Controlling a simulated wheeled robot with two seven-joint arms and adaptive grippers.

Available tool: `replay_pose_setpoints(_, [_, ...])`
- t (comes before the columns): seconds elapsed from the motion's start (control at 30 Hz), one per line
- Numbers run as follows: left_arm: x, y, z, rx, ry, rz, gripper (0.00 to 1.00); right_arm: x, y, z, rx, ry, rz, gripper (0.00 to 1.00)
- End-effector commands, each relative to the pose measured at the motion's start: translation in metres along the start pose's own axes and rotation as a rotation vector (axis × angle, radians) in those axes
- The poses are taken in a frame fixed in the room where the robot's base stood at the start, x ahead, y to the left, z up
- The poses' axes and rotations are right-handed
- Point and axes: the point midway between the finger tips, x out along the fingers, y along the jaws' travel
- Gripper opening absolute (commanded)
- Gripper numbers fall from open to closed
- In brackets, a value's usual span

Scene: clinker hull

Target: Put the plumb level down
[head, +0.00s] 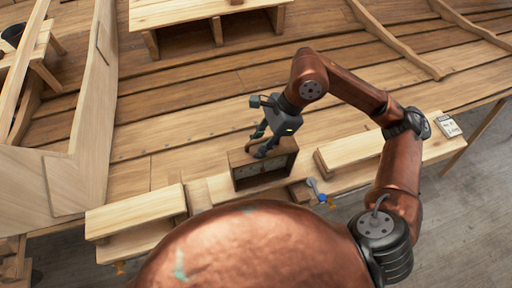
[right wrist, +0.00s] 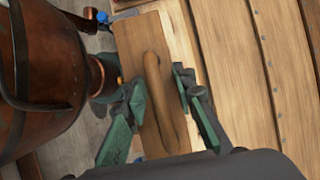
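A wooden box with a handle on top and a dark, glazed-looking front (head: 264,172) stands upright on the planking. It appears to be the plumb level. My right gripper (head: 260,143) is over its top. In the right wrist view the box's top (right wrist: 137,45) and its long rounded handle (right wrist: 155,90) show, with the fingers (right wrist: 160,90) on both sides of the handle. A gap shows between the handle and the right-hand finger, so the gripper looks open around the handle. My left gripper is not in view.
A blue-and-metal tool (head: 318,190) lies just right of the box. Raised wooden boards flank it at left (head: 135,212) and right (head: 345,150). A small white card (head: 447,126) lies at far right. A wooden bench (head: 190,12) stands behind, and a dark bucket (head: 12,36) at far left.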

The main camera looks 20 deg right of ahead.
Motion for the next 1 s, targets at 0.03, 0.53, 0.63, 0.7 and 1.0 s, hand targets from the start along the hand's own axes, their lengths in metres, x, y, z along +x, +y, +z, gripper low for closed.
replay_pose_setpoints(0.03, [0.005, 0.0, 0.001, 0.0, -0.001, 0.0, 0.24, -0.008, -0.002, -0.001, 0.001, 0.0, -0.006, 0.24])
replay_pose_setpoints(0.53, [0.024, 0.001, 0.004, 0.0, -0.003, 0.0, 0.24, -0.1, -0.001, -0.001, 0.001, 0.0, -0.002, 0.24])
replay_pose_setpoints(0.63, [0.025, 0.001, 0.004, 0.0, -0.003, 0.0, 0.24, -0.107, 0.0, -0.001, 0.0, 0.0, -0.002, 0.24])
replay_pose_setpoints(0.7, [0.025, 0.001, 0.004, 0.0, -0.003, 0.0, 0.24, -0.109, 0.0, -0.001, 0.0, 0.0, -0.001, 0.24])
replay_pose_setpoints(1.0, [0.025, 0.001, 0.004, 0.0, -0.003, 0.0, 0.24, -0.109, 0.0, -0.001, 0.0, 0.0, 0.0, 0.24])
